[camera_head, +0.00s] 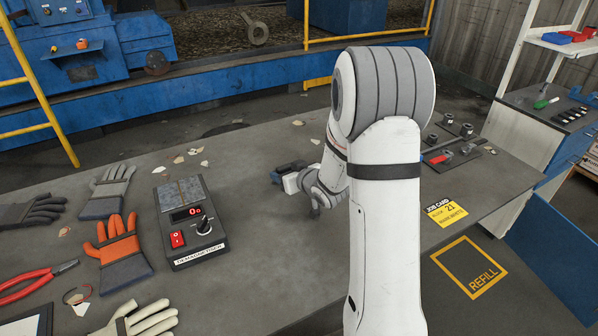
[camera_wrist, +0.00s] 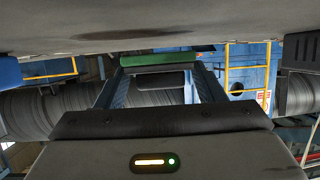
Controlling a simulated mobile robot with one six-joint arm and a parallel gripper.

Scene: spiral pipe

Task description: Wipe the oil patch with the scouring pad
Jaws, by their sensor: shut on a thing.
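My gripper (camera_head: 288,172) is low over the grey table, left of my white arm, and partly hidden by it in the head view. In the wrist view my gripper (camera_wrist: 160,78) is shut on the scouring pad, whose green layer (camera_wrist: 168,59) shows across the fingertips. The wrist picture is upside down, with the tabletop along the top. A thin brown-dark smear there, likely the oil patch (camera_wrist: 130,33), lies on that surface near the pad. I cannot tell whether they touch. I cannot make out the patch for certain in the head view.
A demagnetizer box (camera_head: 190,222) stands left of my gripper. Work gloves (camera_head: 118,248) and red pliers (camera_head: 35,285) lie further left. Pale chips (camera_head: 180,159) are scattered near the far edge. A plate with metal parts (camera_head: 455,148) lies at right. Bare table surrounds the gripper.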

